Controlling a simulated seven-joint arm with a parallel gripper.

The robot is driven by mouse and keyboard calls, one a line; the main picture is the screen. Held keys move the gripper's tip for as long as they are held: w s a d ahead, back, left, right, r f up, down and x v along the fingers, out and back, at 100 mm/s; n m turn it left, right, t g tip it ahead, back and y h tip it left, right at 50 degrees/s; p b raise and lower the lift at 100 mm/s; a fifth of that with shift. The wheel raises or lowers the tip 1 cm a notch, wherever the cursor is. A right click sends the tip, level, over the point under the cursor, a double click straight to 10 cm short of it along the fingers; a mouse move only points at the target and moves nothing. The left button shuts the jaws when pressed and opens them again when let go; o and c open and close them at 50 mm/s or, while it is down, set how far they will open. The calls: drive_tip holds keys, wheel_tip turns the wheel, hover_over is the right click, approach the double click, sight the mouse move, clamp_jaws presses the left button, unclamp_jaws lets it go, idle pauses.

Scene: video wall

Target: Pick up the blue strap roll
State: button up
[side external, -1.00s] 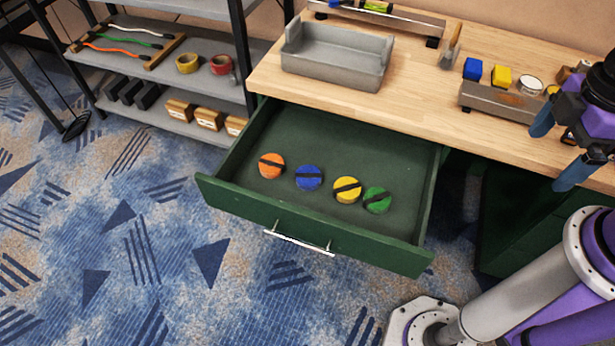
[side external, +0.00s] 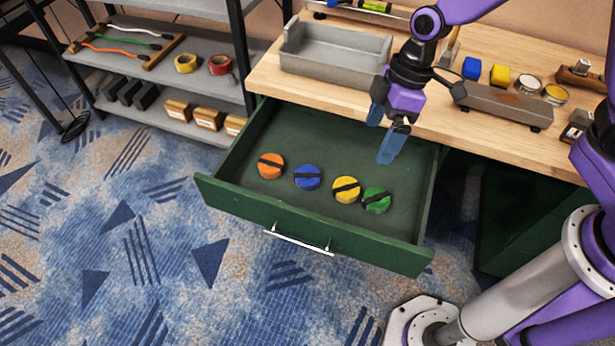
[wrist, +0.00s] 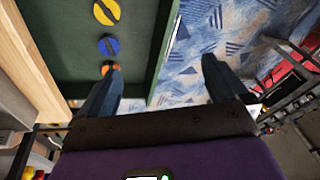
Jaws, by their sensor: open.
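The blue strap roll (side external: 308,177) is a round disc with a dark band across it. It lies in the open green drawer, between the orange roll (side external: 271,166) and the yellow roll (side external: 346,189). My gripper (side external: 384,135) is open and empty. It hangs above the right back part of the drawer, up and to the right of the blue roll in the side view and apart from it.
A green roll (side external: 376,200) touches or nearly touches the yellow one. The drawer front (side external: 310,230) and side walls rise around the rolls. A grey tray (side external: 335,57) and small blocks stand on the wooden bench (side external: 440,110) above. A shelf (side external: 180,60) stands at left.

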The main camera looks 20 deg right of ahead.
drive_tip(key=w+a+f+t, duration=0.1)
drive_tip(key=w+a+f, duration=0.2)
drive_tip(key=w+f, duration=0.55)
drive_tip(key=t, duration=0.1)
approach(308, 175)
drive_tip(key=x, duration=0.8)
drive_tip(key=shift+f, duration=0.35)
drive_tip(key=c, duration=1.2)
drive_tip(key=shift+o, duration=0.2)
